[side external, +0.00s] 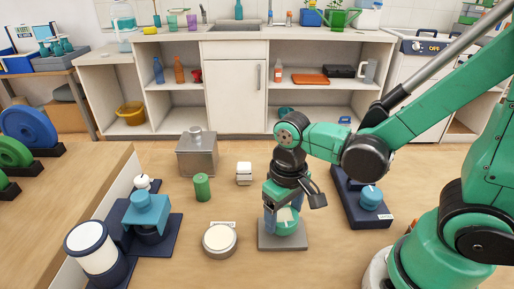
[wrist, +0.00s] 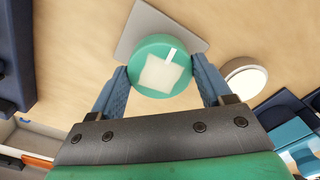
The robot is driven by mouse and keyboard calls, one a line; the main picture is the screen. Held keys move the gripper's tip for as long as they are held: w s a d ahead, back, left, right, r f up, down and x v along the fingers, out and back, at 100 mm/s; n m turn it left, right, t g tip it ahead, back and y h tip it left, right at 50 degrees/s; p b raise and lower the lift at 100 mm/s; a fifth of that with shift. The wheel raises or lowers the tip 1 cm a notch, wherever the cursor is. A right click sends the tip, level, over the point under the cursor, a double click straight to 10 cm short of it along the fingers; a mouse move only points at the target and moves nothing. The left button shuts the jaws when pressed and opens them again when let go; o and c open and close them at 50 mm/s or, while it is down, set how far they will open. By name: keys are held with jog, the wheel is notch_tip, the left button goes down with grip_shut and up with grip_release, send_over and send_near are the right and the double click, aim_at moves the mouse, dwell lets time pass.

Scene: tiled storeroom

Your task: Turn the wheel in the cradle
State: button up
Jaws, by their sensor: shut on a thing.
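My gripper (side external: 284,212) points down at the middle of the floor area, its two blue fingers shut on opposite sides of a round green piece (side external: 287,228). In the wrist view, my gripper (wrist: 160,76) frames this green piece (wrist: 144,52), whose top bears a pale square and a short white mark. A grey plate (side external: 298,244) lies under it; whether they touch is hard to tell. Several upright wheels, including a large blue wheel (side external: 28,128) and a green wheel (side external: 12,152), stand in dark cradles (side external: 48,151) at the far left, away from my gripper.
A round white-topped dish (side external: 219,240) lies left of the plate. A green cylinder (side external: 202,187), a grey metal box (side external: 198,158) and a small white block (side external: 244,173) stand behind. A dark blue base with a knob (side external: 370,198) is close on the right; a blue press-like fixture (side external: 150,213) is left.

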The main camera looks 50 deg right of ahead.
jog(key=n, duration=0.4)
jog(key=shift+n, duration=0.3)
jog(key=n, duration=0.3)
jog(key=shift+n, duration=0.4)
jog(key=n, duration=0.4)
jog(key=shift+n, duration=2.1)
jog(key=o, duration=1.2)
jog(key=shift+o, duration=0.2)
